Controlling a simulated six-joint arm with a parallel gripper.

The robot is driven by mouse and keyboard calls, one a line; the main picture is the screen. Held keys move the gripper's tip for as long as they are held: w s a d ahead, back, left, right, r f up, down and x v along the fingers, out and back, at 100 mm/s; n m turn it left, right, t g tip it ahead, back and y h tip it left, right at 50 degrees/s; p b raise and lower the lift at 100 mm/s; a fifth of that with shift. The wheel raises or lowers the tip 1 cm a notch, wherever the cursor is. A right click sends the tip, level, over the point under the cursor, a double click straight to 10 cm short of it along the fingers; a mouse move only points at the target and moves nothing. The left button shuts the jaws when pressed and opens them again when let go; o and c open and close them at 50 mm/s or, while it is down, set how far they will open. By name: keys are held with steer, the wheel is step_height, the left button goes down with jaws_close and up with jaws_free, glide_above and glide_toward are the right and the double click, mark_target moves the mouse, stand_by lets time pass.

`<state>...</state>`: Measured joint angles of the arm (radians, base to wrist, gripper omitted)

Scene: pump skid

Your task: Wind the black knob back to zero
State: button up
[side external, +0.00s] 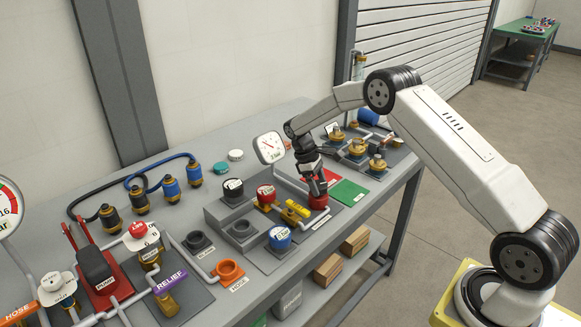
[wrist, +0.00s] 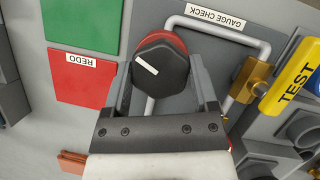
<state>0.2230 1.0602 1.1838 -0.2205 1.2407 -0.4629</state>
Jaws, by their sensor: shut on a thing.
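The black knob (wrist: 165,62) is six-sided, with a white mark on its face, in the wrist view. The mark slants from upper left toward the middle. The knob sits on a red round base (wrist: 168,37), whose red part also shows in the side view (side external: 318,203). My gripper (wrist: 164,75) is shut on the knob, one finger on each side. In the side view my gripper (side external: 317,188) points down over the red base and hides most of the knob. A white-faced gauge (side external: 269,147) with a red needle stands just left of my gripper; its exact reading is unclear.
A yellow TEST handle (wrist: 296,77) on a brass valve is close to my gripper, joined by a grey pipe (wrist: 222,28). A red REDO pad (wrist: 82,80) and a green pad (wrist: 80,22) lie flat on the other side.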

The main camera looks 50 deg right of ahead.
steer(key=m+y, duration=0.1)
steer(key=m, duration=0.2)
steer(key=m+y, duration=0.1)
steer(key=m, duration=0.2)
steer(key=shift+d+y, duration=0.1)
steer(key=shift+y, duration=0.2)
steer(key=m+y, duration=0.1)
steer(key=m, duration=0.2)
steer(key=m+t+y, duration=0.1)
steer(key=m, duration=0.2)
steer(key=shift+d+m, duration=0.1)
steer(key=shift+m, duration=0.3)
steer(key=o, duration=1.1)
steer(key=shift+o, duration=0.2)
steer(key=v, duration=0.7)
steer(key=shift+d+r, duration=0.15)
steer(key=shift+r, duration=0.2)
